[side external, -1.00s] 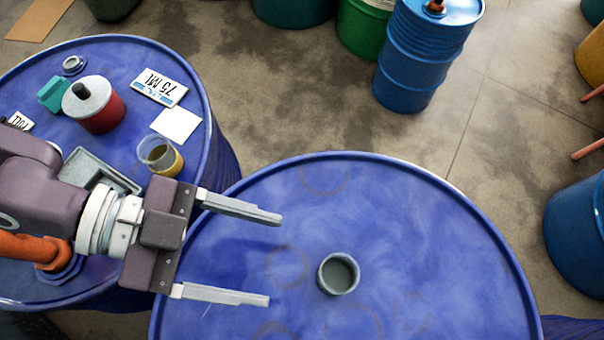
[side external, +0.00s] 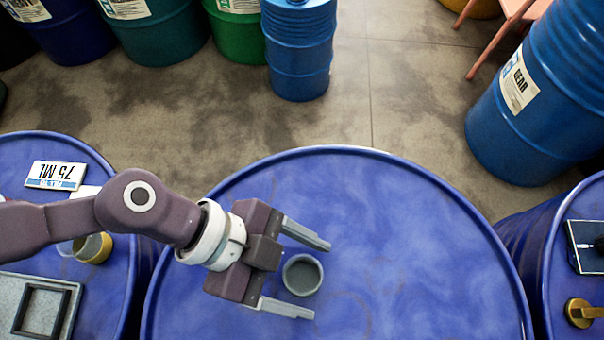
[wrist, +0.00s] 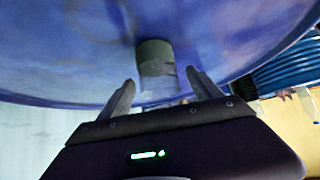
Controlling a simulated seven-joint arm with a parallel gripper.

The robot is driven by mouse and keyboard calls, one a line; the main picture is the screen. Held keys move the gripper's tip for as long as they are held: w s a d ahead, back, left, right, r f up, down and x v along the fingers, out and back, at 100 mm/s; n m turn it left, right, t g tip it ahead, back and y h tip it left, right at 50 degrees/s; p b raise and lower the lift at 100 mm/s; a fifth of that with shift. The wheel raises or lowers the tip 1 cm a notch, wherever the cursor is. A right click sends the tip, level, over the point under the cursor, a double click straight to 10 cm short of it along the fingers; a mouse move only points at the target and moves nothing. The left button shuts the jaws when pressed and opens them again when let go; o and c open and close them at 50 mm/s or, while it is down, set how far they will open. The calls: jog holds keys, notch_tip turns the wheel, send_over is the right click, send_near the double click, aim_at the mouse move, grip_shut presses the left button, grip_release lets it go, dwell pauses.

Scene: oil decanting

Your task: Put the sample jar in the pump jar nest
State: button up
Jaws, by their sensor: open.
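A small round jar (side external: 302,275) with a grey inside, which looks like the sample jar, stands upright on the middle blue drum. My gripper (side external: 321,280) is open, with one finger on each side of the jar. In the wrist view the jar (wrist: 155,60) shows between and beyond the fingertips (wrist: 160,80), with its lower part clear. I cannot tell whether a finger touches it. A grey square holder with a recess (side external: 70,308) lies on the left drum. I cannot tell if it is the pump jar nest.
The right drum (side external: 530,240) holds a dark panel (side external: 584,246) and a brass fitting (side external: 580,312). The middle drum top (side external: 420,240) is otherwise clear.

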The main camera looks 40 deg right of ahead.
aim_at(316, 278)
jog(key=x, duration=0.2)
jog(key=shift+s+f, duration=0.15)
jog(key=shift+f, duration=0.05)
grip_shut()
notch_tip(316, 278, up, 10)
jog(key=shift+r, duration=0.1)
jog(key=w+a+r+n+t+h, duration=0.1)
jog(key=w+a+n+t+h, duration=0.2)
jog(key=w, duration=0.6)
jog(key=w+a+r+n+t+h, duration=0.1)
jog(key=w+a+n, duration=0.3)
jog(key=w, duration=0.5)
jog(key=w+a+r+n+t+y, duration=0.1)
jog(key=w+a+r+n+t, duration=0.2)
jog(key=w+a+n+t, duration=1.05)
jog(key=w+a+r+n+y, duration=0.2)
jog(key=w+a+n+y, duration=0.1)
jog(key=a, duration=0.8)
jog(key=w+a+r+n+g+y, duration=0.1)
jog(key=w+a+n+y, duration=0.15)
jog(key=a, duration=0.75)
jog(key=w+a+r+n+y, duration=0.2)
jog(key=w+a+n, duration=0.15)
jog(key=a, duration=0.75)
jog(key=s+a+f, duration=0.1)
jog(key=s+f, duration=0.4)
jog(key=f, duration=0.5)
jog(key=shift+a+f, duration=0.35)
jog(key=shift+f, duration=0.05)
